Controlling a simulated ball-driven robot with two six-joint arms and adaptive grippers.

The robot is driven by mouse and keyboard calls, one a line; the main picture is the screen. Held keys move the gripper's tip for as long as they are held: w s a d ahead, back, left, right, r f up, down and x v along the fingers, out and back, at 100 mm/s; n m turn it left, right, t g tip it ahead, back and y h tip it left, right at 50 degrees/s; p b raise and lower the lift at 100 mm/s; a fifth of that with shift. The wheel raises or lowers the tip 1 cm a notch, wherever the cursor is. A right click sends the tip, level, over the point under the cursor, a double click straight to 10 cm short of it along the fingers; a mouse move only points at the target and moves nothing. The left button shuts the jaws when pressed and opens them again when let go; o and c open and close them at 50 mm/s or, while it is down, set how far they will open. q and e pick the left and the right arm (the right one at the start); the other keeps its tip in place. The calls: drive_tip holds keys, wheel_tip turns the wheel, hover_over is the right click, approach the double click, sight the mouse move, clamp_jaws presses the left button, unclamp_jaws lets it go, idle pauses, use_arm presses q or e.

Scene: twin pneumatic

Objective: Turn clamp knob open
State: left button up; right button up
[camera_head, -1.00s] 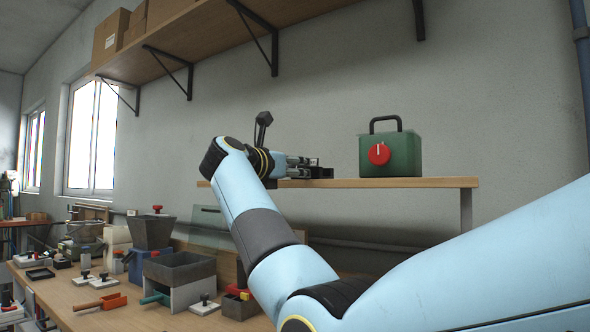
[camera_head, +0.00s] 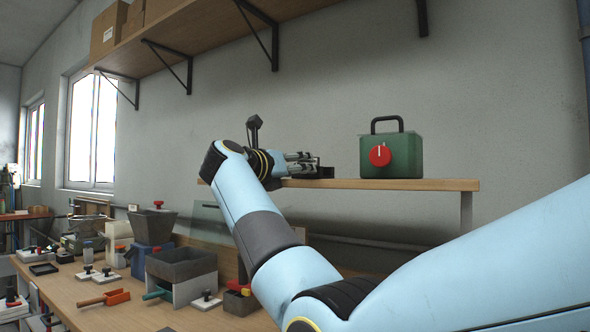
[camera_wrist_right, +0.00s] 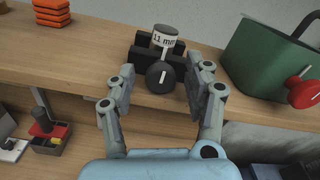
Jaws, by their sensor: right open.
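The black clamp (camera_wrist_right: 143,56) stands on the wooden shelf. Its round black knob (camera_wrist_right: 160,76) faces my right wrist camera and has an upright white line. A grey-topped cylinder (camera_wrist_right: 165,37) labelled "11 mm" stands at the clamp behind the knob. My right gripper (camera_wrist_right: 159,78) is open, one finger on each side of the knob; I cannot tell whether either touches it. In the head view my right gripper (camera_head: 300,163) is beside the clamp (camera_head: 325,172), which it partly hides. My left gripper is not in view.
A green box (camera_head: 407,155) with a black handle and a red knob (camera_head: 380,156) stands to the right on the shelf (camera_head: 430,184). Orange stacked pieces (camera_wrist_right: 52,12) lie left of the clamp. Below is a workbench (camera_head: 140,318) with bins and small clamps.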

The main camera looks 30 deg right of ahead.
drive_tip(key=v, duration=0.7)
drive_tip(key=shift+a, duration=0.25)
drive_tip(key=shift+s+f, duration=0.1)
drive_tip(key=shift+f, duration=0.05)
